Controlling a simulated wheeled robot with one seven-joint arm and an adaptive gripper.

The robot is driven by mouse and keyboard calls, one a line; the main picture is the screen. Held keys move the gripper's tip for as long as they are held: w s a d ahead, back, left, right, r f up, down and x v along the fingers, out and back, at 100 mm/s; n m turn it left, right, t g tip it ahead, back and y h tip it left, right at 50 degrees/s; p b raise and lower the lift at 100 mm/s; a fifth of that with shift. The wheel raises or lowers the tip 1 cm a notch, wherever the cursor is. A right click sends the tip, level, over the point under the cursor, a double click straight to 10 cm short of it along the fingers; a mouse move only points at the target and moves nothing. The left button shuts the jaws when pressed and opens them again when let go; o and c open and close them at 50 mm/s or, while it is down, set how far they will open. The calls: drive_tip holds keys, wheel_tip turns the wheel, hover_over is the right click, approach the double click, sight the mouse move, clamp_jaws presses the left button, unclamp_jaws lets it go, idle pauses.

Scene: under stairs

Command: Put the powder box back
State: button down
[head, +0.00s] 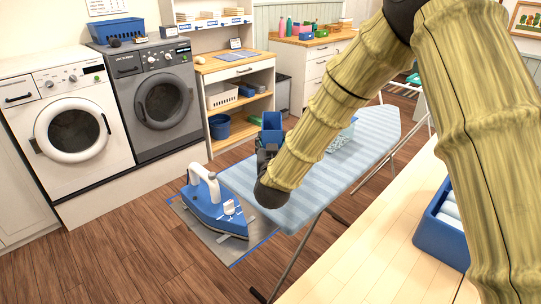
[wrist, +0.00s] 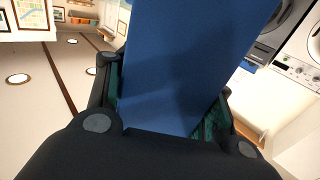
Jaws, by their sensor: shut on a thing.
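My gripper (head: 268,142) is shut on a blue box, the powder box (head: 273,121), held up in the air. In the head view it appears over the far edge of the ironing board, in front of the wooden shelf unit. In the wrist view the blue box (wrist: 190,60) fills the middle, between the two dark fingers of my gripper (wrist: 165,110). Ceiling lights show behind it there. No label is visible on the box, and its lower part is hidden by the gripper.
A blue iron (head: 208,205) stands at the left end of the striped ironing board (head: 375,130). The wooden shelf unit (head: 235,68) and washing machines (head: 75,125) stand behind. A blue bin (head: 432,235) is at right.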

drive_tip(key=shift+a+f+p, duration=0.1)
drive_tip(key=shift+f+p, duration=0.25)
drive_tip(key=shift+f, duration=1.9)
drive_tip(key=shift+s, duration=0.1)
drive_tip(key=c, duration=0.6)
unclamp_jaws()
drive_tip(key=shift+f, duration=0.1)
drive_tip(key=shift+s, duration=0.3)
drive_tip(key=s+b, duration=0.2)
drive_tip(key=s, duration=0.9)
drive_tip(key=shift+s, duration=0.2)
